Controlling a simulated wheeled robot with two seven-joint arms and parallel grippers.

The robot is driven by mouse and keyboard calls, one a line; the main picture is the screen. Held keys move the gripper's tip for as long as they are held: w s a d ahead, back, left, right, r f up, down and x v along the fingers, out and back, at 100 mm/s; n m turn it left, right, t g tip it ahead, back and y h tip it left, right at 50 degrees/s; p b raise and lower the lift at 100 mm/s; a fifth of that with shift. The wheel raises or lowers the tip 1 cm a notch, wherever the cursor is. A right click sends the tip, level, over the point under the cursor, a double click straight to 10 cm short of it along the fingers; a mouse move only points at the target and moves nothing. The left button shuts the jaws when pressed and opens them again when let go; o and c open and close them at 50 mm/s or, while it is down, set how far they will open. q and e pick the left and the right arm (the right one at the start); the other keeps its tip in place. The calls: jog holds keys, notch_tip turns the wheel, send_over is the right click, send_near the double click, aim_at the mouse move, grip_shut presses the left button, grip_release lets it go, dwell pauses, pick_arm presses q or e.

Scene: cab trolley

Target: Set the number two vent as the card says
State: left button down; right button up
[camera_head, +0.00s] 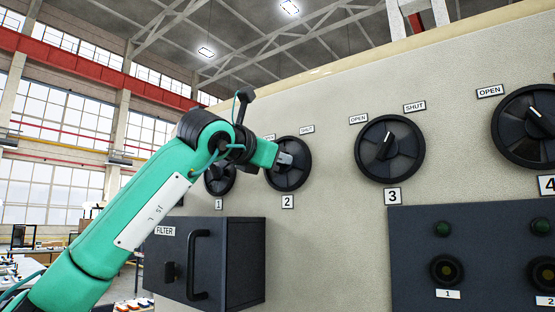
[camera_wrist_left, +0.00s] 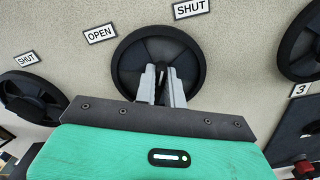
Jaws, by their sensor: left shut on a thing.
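The number two vent (camera_head: 291,182) is a round black dial on the beige wall, above the label 2 (camera_head: 288,202). Its SHUT plate (camera_head: 307,129) is at upper right and its OPEN plate, partly hidden by my arm in the head view, shows in the left wrist view (camera_wrist_left: 100,34). My left gripper (camera_head: 285,158) is shut on the knob at the middle of this dial; its grey fingers (camera_wrist_left: 161,78) straddle the knob in the left wrist view. I see no card.
Vent three (camera_head: 389,149) is to the right with its pointer toward SHUT; vent four (camera_head: 530,126) points toward OPEN. Vent one (camera_head: 219,180) is partly behind my arm. A dark FILTER box (camera_head: 235,260) with a handle juts out below. A button panel (camera_head: 400,285) is at lower right.

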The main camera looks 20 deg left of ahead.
pick_arm(q)
jog(key=shift+d+m, duration=0.1)
jog(key=shift+m, duration=0.6)
jog(key=c, duration=1.5)
grip_release()
jog(key=b+v, duration=0.6)
jog(key=v, duration=0.8)
